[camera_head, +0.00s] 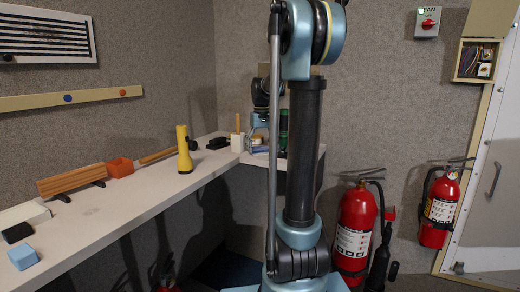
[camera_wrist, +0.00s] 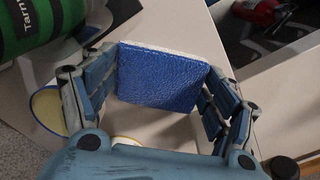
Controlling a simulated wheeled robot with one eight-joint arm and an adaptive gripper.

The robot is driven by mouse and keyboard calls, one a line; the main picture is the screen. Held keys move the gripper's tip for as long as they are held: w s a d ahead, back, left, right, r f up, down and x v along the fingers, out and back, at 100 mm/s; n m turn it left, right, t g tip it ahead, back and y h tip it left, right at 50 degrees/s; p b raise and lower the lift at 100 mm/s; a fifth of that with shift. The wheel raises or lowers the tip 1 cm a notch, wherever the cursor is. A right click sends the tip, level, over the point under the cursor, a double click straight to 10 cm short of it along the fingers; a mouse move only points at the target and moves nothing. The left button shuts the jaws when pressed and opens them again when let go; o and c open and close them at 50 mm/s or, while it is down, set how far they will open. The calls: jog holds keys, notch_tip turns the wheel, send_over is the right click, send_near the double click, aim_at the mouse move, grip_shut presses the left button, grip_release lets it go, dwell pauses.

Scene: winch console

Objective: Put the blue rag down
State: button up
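The blue rag (camera_wrist: 160,78) is a thick, textured blue pad with a pale upper edge. It sits between the two fingers of my gripper (camera_wrist: 162,92) in the wrist view, and both fingers press against its sides. Pale counter surface shows behind and below it; I cannot tell whether it touches the counter. In the head view my gripper (camera_head: 258,120) is over the far corner of the white counter (camera_head: 140,200), partly hidden behind my arm, and the rag is not clear there.
A white holder (camera_head: 237,143), a yellow flashlight (camera_head: 184,150), an orange box (camera_head: 120,167) and a light blue block (camera_head: 22,256) stand along the counter. Red extinguishers (camera_head: 355,230) are at right.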

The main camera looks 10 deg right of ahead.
aim_at(261, 148)
jog(key=o, duration=0.3)
notch_tip(261, 148, up, 12)
jog(key=shift+r, duration=0.1)
dwell(0.7)
